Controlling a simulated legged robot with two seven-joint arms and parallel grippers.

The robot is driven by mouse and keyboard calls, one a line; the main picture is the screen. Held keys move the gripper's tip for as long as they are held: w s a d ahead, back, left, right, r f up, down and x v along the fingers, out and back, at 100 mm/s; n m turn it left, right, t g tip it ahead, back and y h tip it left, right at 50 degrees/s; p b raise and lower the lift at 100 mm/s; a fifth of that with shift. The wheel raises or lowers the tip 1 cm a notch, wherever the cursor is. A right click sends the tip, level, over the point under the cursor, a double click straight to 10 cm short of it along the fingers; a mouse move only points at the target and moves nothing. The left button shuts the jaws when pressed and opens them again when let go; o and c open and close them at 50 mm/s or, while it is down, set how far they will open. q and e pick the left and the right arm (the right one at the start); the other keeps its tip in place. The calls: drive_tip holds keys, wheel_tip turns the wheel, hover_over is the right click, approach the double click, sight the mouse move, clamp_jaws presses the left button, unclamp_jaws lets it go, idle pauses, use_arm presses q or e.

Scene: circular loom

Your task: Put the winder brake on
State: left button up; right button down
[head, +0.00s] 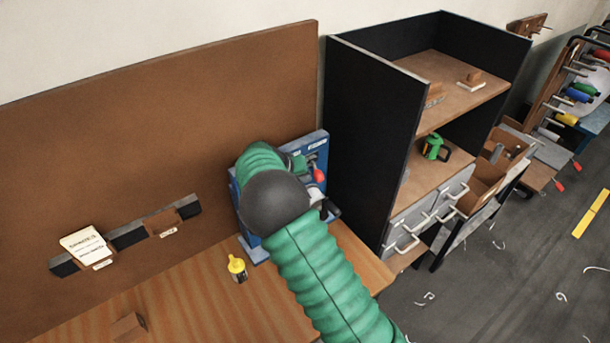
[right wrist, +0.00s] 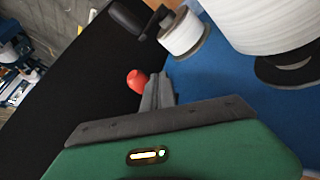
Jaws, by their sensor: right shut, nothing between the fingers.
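The winder is a blue panel with fittings (head: 314,146) standing at the back of the wooden bench, partly hidden behind my green right arm. A red knob (head: 319,175) shows on it just right of my arm. In the right wrist view the red knob (right wrist: 137,81) is just left of my right gripper (right wrist: 158,82), whose grey fingers are shut with nothing between them. I cannot tell whether they touch the knob. A black handle (right wrist: 130,18) and a small white spool (right wrist: 184,34) lie beyond the fingertips. My left gripper is not in view.
A yellow bottle (head: 237,268) and a wooden block (head: 128,326) stand on the bench (head: 190,300). A larger white spool (right wrist: 265,22) is at the right in the wrist view. A black-sided shelf unit (head: 365,130) stands right of the winder, with a green lantern (head: 433,147) inside.

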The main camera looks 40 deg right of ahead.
sight(321, 178)
drive_tip(key=n+b, duration=0.1)
drive_tip(key=s+d+n+t+b, duration=0.2)
drive_tip(key=b, duration=0.1)
drive_tip(key=shift+s+d+f+n+y, duration=0.2)
drive_tip(key=shift+d+f+n+y, duration=0.1)
drive_tip(key=shift+y, duration=0.1)
drive_tip(key=shift+s+d+r+n+t, duration=0.1)
drive_tip(key=shift+s+r+n+t, duration=0.1)
drive_tip(key=shift+n+t, duration=0.2)
drive_tip(key=shift+s+d+r+n+t+y, duration=0.25)
drive_tip(key=shift+s+n+t+y, duration=0.2)
drive_tip(key=shift+n, duration=0.35)
drive_tip(key=shift+d, duration=0.1)
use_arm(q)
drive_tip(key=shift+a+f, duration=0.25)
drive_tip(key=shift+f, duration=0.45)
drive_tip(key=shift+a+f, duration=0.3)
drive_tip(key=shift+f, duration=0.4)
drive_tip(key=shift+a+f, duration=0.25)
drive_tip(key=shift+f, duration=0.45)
use_arm(e)
drive_tip(key=shift+s+d+r, duration=0.1)
drive_tip(key=shift+s+d, duration=0.05)
drive_tip(key=shift+d, duration=0.55)
drive_tip(key=shift+s+d+r, duration=0.1)
drive_tip(key=shift+s+d, duration=0.05)
drive_tip(key=shift+d, duration=0.5)
